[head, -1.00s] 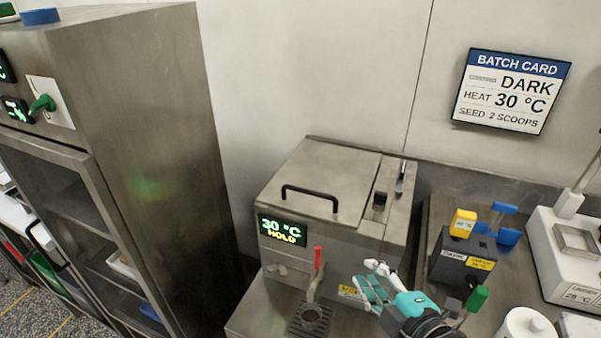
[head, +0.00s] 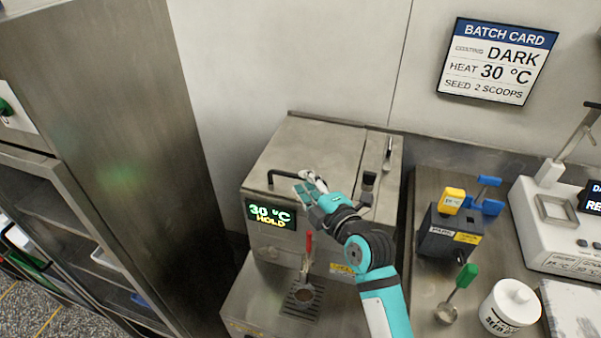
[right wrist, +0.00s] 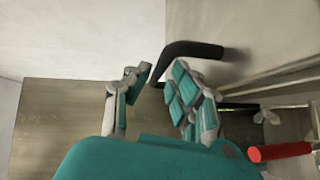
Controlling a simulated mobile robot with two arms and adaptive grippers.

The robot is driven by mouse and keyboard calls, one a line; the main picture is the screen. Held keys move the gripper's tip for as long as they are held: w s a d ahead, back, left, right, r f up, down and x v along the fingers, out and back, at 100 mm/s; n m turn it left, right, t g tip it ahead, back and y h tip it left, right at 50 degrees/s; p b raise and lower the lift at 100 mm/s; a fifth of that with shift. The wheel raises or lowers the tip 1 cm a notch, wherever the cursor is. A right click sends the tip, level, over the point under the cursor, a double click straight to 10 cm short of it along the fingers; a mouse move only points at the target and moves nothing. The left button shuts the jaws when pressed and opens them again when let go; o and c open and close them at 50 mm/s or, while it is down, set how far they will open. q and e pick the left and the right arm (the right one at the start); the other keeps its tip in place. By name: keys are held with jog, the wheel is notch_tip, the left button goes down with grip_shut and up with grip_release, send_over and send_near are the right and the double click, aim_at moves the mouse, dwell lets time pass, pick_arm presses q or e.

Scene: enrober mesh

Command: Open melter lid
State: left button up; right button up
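The melter (head: 262,222) is a steel box with a green display reading 30 °C HOLD. Its lid (head: 318,148) lies flat and closed on top, with a black bar handle (head: 271,177) near the front edge. My right gripper (head: 308,178) is in front of the lid at the handle, hiding the handle's right part. In the right wrist view the fingers (right wrist: 154,92) are spread apart, and the end of the black handle (right wrist: 190,50) shows just beyond and between them. I cannot tell whether they touch it. My left gripper is not in view.
A red-handled tap (head: 307,245) stands at the melter's front above a drip grate. A black box with yellow and blue tabs (head: 450,230), a green-handled scoop (head: 465,278) and a white jar (head: 508,305) stand on the right counter. A tall steel cabinet (head: 120,150) is at left.

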jog(key=x, duration=0.3)
jog(key=shift+w, duration=0.15)
grip_shut()
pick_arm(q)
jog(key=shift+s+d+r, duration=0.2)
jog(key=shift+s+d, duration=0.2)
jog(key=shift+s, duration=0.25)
